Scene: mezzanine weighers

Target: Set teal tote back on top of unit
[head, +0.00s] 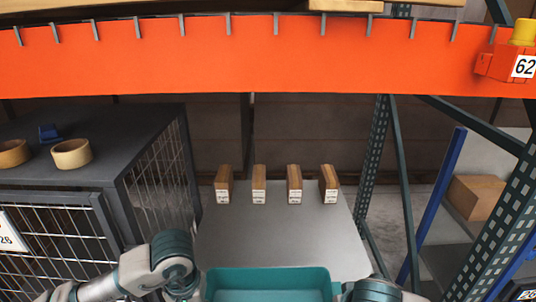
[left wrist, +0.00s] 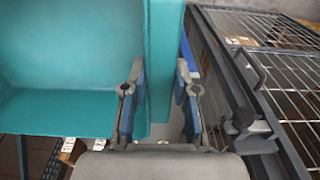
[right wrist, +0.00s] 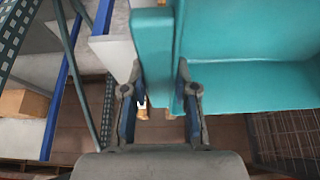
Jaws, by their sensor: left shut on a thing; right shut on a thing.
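The teal tote (head: 268,272) is at the bottom middle of the head view, in front of the grey surface (head: 285,240). Its inside looks empty where visible. My left gripper (left wrist: 158,95) is shut on one side wall of the tote, which fills the upper left of the left wrist view (left wrist: 70,60). My right gripper (right wrist: 158,95) is shut on the opposite wall, and the tote shows at upper right in the right wrist view (right wrist: 250,85). The tote's underside is hidden. A dark mesh-sided unit (head: 80,135) with a flat top stands at left.
Several small brown boxes (head: 259,184) stand in a row on the grey surface. Two tan rings (head: 71,153) and a blue item (head: 48,133) are on the dark unit's top. An orange beam (head: 250,60) crosses above. A perforated green post (head: 495,215) stands at right.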

